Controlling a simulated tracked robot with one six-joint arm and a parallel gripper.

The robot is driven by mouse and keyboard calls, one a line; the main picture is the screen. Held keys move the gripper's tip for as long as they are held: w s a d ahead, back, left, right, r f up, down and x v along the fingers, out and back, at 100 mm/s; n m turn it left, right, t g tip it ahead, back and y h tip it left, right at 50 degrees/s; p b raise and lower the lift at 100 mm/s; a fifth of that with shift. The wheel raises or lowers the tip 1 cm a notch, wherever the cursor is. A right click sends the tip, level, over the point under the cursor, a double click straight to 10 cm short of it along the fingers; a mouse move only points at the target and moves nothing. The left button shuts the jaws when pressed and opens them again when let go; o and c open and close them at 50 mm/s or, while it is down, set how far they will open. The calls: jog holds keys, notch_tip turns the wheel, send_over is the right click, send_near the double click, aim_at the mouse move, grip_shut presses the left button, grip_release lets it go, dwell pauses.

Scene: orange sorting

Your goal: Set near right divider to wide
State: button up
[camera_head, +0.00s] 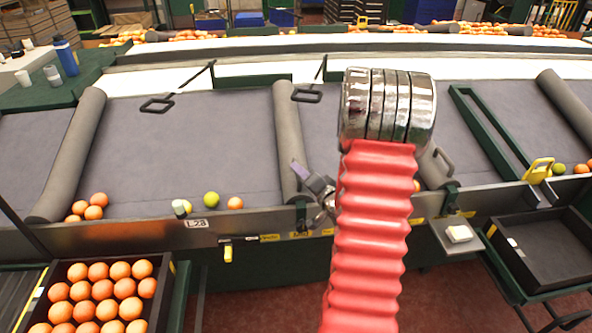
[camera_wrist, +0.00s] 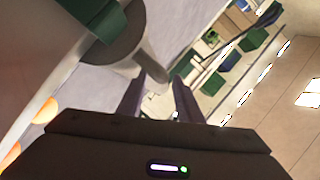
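A grey padded divider (camera_head: 288,135) slopes down the grey belt to the front rail, left of my red-sleeved arm. My gripper (camera_head: 303,175) is at its lower end, with its purple-tipped fingers beside the padding. In the wrist view, my open gripper (camera_wrist: 158,95) has its two dark fingers apart. A pale grey handle (camera_wrist: 152,70) sticks out from the round end of the divider (camera_wrist: 118,48) and reaches between the fingers; I cannot tell whether it touches them. Another grey divider (camera_head: 434,170) with a loop handle is partly hidden behind my arm.
Loose oranges and a greenish fruit (camera_head: 211,199) lie at the belt's front edge. A crate of oranges (camera_head: 163,270) stands front left, an empty dark crate (camera_head: 549,262) front right. A yellow handle (camera_head: 538,171) stands on the right rail. Black-handled levers (camera_head: 157,104) hang over the belt's back.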

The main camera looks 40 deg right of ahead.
jog(key=shift+x, duration=1.9)
jog(key=shift+c, duration=0.4)
grip_shut()
